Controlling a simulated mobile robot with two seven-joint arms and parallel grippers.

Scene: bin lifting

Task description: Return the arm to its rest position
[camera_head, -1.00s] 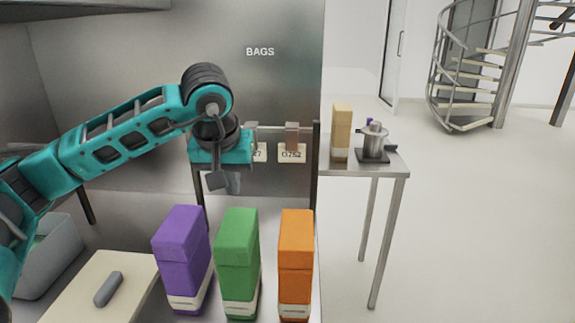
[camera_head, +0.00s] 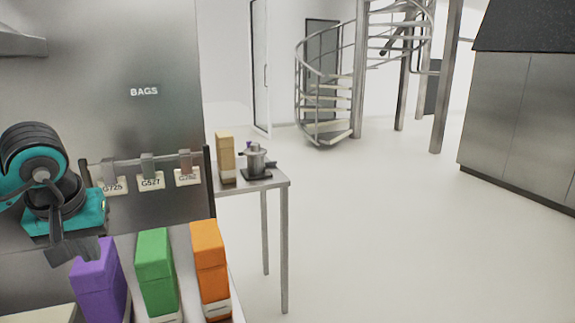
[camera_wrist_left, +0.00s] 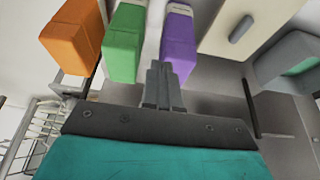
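My left arm comes in from the left in the head view, with its teal wrist and grey left gripper (camera_head: 72,252) pointing down. The gripper hangs over the near counter, in front of the top of the purple bag (camera_head: 100,285) in this view. In the left wrist view its fingers (camera_wrist_left: 163,85) lie together with nothing visible between them. The green bag (camera_head: 156,270) and orange bag (camera_head: 210,265) stand upright beside the purple one. In the wrist view the orange (camera_wrist_left: 72,42), green (camera_wrist_left: 123,45) and purple (camera_wrist_left: 178,40) bags lie beyond the fingers. My right gripper is not in view.
A rail with clips holds labelled cards (camera_head: 151,182) under the BAGS sign. A side table (camera_head: 278,180) carries a tan bag (camera_head: 225,155) and a metal pot (camera_head: 255,160). The wrist view shows a cream board (camera_wrist_left: 262,12) and grey bin (camera_wrist_left: 285,58). Open floor lies right.

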